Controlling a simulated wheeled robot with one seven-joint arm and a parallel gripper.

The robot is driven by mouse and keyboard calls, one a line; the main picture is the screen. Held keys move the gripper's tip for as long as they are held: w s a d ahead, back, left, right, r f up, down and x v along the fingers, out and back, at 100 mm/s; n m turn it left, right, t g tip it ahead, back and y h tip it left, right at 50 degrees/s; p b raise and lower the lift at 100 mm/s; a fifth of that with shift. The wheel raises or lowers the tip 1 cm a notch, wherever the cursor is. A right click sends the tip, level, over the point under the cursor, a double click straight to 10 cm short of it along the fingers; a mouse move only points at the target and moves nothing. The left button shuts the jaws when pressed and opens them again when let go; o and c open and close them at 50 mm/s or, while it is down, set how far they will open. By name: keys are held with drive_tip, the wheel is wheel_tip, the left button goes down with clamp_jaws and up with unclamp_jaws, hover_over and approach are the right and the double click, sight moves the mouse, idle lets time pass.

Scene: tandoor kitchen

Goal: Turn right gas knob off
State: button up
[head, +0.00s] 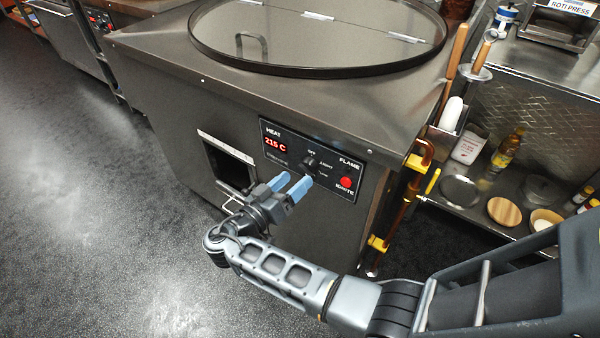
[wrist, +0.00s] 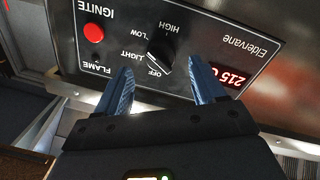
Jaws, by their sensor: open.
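The gas knob (head: 309,163) is a black dial on the dark control panel of the steel tandoor. It also shows in the wrist view (wrist: 160,58), where the panel appears upside down, with OFF, LIGHT, LOW and HIGH printed around it. A white mark shows on the knob, but I cannot tell surely which label it points at. My gripper (head: 294,181) is open, with blue fingers pointing at the panel. In the wrist view the fingertips (wrist: 161,66) lie either side of the knob, with gaps to it. I cannot tell their exact distance from the panel.
A red IGNITE button (head: 346,183) sits beside the knob, and a red display (head: 275,143) reads 215 C. A copper pipe (head: 405,205) with yellow fittings runs along the tandoor's right corner. An open hatch (head: 228,165) is left of the panel. Floor at left is clear.

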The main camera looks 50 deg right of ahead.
sight(304, 172)
drive_tip(key=shift+s+d, duration=0.1)
drive_tip(key=shift+d, duration=1.8)
drive_tip(key=shift+c, duration=0.5)
drive_tip(key=c, duration=1)
drive_tip(key=shift+o, duration=0.2)
